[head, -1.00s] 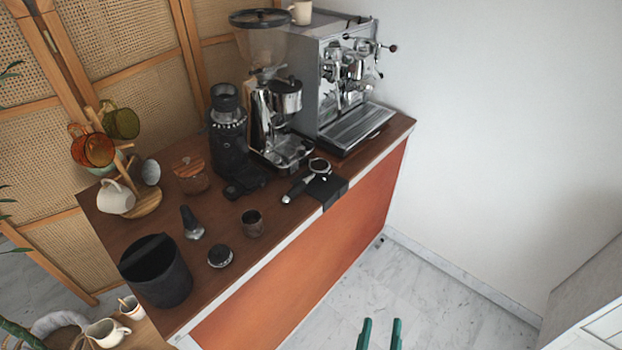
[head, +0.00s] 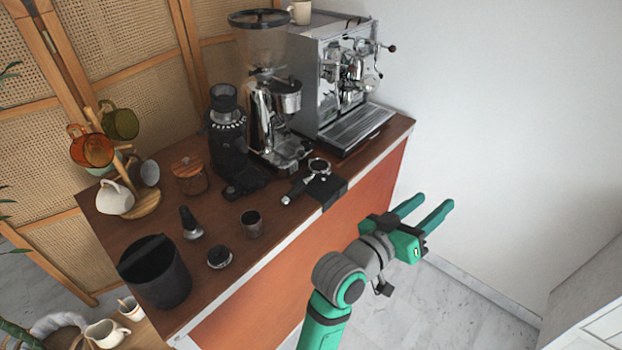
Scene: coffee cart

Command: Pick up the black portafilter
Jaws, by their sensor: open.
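The portafilter (head: 308,178) lies near the front edge of the wooden counter (head: 284,216), in front of the grinder. Its round metal basket points back toward the grinder and its handle points to the front left. It rests at a black tamping mat (head: 328,190) that hangs over the counter edge. My gripper (head: 428,208) is green, open and empty. In the picture it is to the right of the counter front and below the espresso machine, apart from the portafilter, with its fingers pointing up and to the right.
The espresso machine (head: 312,86), tall grinder (head: 262,116) and black grinder (head: 229,148) stand behind the portafilter.

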